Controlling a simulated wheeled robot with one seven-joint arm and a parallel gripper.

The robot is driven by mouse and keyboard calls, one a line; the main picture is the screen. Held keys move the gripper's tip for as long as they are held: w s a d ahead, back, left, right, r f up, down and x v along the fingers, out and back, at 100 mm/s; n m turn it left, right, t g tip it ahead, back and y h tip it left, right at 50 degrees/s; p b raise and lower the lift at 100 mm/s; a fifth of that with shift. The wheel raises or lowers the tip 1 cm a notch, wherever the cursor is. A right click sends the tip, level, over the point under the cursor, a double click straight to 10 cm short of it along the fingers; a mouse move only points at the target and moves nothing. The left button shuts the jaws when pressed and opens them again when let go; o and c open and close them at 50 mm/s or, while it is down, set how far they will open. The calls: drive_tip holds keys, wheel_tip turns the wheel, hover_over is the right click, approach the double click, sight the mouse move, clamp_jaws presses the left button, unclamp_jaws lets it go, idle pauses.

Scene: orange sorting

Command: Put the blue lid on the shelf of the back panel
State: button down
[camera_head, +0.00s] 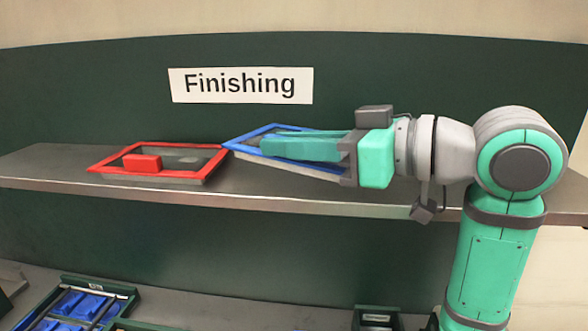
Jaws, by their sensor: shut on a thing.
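The blue lid (253,134), a flat frame with a blue rim, is at the shelf of the back panel, tilted with its left corner near the red lid. My gripper (275,147) is shut on the blue lid from the right, and its teal fingers hide much of the lid's middle. The lid's lower right edge is close above the shelf (60,172); I cannot tell whether it touches. The shelf is a grey ledge running across the dark green back panel (420,75).
A red-rimmed lid (215,163) with a red handle block lies on the shelf just left of the blue lid. A "Finishing" sign (240,86) is on the panel above. The shelf's far left is clear. Below are a bin of blue parts (122,292) and a dark container (376,318).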

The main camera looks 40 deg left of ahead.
sight(290, 169)
drive_tip(key=shift+w+f, duration=0.25)
drive_tip(key=shift+f, duration=0.1)
drive_tip(key=shift+w+d+f, duration=0.1)
drive_tip(key=shift+w+f, duration=0.05)
drive_tip(key=shift+f, duration=0.75)
drive_tip(key=shift+w+f, duration=0.1)
drive_tip(key=shift+f, duration=0.75)
drive_tip(key=shift+f, duration=0.15)
drive_tip(key=c, duration=1.7)
unclamp_jaws()
drive_tip(key=shift+c, duration=0.2)
drive_tip(key=shift+r, duration=0.2)
drive_tip(key=v, duration=1.2)
